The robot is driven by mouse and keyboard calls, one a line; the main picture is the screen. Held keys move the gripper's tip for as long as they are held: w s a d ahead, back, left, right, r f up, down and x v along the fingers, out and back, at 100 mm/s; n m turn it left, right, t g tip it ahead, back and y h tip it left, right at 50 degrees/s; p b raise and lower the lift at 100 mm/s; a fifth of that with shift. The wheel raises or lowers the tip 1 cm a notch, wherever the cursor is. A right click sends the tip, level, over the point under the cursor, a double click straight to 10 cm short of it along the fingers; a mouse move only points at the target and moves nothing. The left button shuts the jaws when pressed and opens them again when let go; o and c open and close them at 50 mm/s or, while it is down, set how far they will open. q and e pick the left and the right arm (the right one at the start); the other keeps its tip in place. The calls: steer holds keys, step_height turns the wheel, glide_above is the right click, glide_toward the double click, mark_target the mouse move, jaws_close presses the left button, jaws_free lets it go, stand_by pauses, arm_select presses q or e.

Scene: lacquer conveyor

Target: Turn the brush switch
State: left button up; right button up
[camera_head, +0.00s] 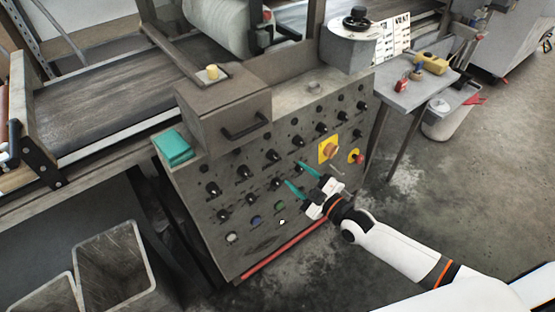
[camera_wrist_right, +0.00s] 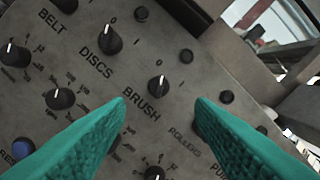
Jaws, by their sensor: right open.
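The brush switch (camera_wrist_right: 158,86) is a round black knob with a white pointer mark, beside the printed word BRUSH on the grey control panel (camera_head: 225,245). In the right wrist view it lies between my two teal fingertips, close to the middle, with no finger touching it. My right gripper (camera_head: 296,176) is open and empty in front of the panel's middle; it also shows in the wrist view (camera_wrist_right: 160,103). In the head view I cannot tell for certain which small knob is the brush one. My left gripper is not in view.
The discs knob (camera_wrist_right: 110,40) sits up and left of the brush knob, with other knobs close around. A yellow-backed emergency button (camera_head: 330,149) and a red knob (camera_head: 356,157) are on the panel's right. A drawer-like box with a handle (camera_head: 246,127) juts out above.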

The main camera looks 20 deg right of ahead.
mark_target(277, 160)
steer(key=x, duration=0.8)
steer(key=shift+w+a+f, duration=0.1)
steer(key=c, duration=1)
